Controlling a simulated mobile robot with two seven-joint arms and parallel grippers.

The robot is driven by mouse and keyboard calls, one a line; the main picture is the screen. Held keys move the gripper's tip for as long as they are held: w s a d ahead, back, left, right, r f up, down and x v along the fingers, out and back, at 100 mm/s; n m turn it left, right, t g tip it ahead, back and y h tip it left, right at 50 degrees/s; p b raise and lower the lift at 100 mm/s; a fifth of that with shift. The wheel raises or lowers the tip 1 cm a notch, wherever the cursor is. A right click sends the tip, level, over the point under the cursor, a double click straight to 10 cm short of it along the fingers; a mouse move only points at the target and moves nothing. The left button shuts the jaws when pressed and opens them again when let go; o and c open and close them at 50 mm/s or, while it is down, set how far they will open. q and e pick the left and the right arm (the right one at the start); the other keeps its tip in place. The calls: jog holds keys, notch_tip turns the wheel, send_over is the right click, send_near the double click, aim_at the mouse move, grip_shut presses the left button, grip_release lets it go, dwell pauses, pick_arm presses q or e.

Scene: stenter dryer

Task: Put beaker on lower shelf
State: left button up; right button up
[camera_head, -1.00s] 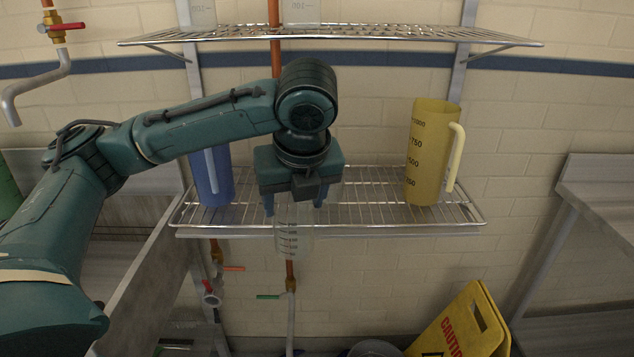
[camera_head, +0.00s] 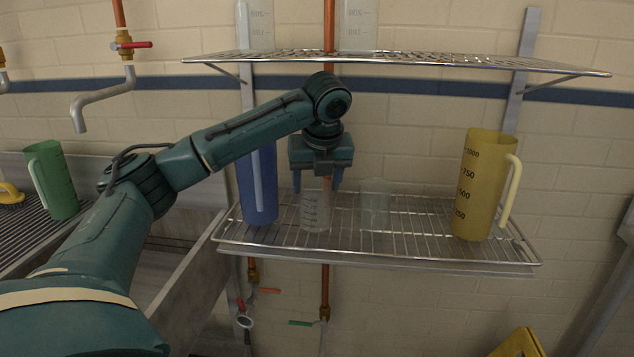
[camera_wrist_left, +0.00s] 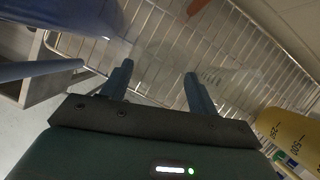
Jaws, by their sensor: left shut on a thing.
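A clear graduated beaker (camera_head: 316,212) hangs upright below my left gripper (camera_head: 318,187), whose fingers are shut on its upper part. In the head view it overlaps the wire lower shelf (camera_head: 420,248), between a blue jug (camera_head: 257,190) and a second clear beaker (camera_head: 375,207). I cannot tell whether its base touches the wires. In the left wrist view, my left gripper (camera_wrist_left: 155,85) reaches over the lower shelf (camera_wrist_left: 165,25); the held beaker is faint there. My right gripper is not in view.
A yellow jug (camera_head: 482,190) stands at the lower shelf's right end. The upper wire shelf (camera_head: 400,62) bears clear graduated vessels and overhangs the arm. A sink with a green jug (camera_head: 52,180) is at the left. Bare wires show between the second beaker and the yellow jug.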

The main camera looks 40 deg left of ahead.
pick_arm(q)
jog(key=shift+f, duration=0.15)
jog(key=o, duration=1.2)
jog(key=shift+f, duration=0.1)
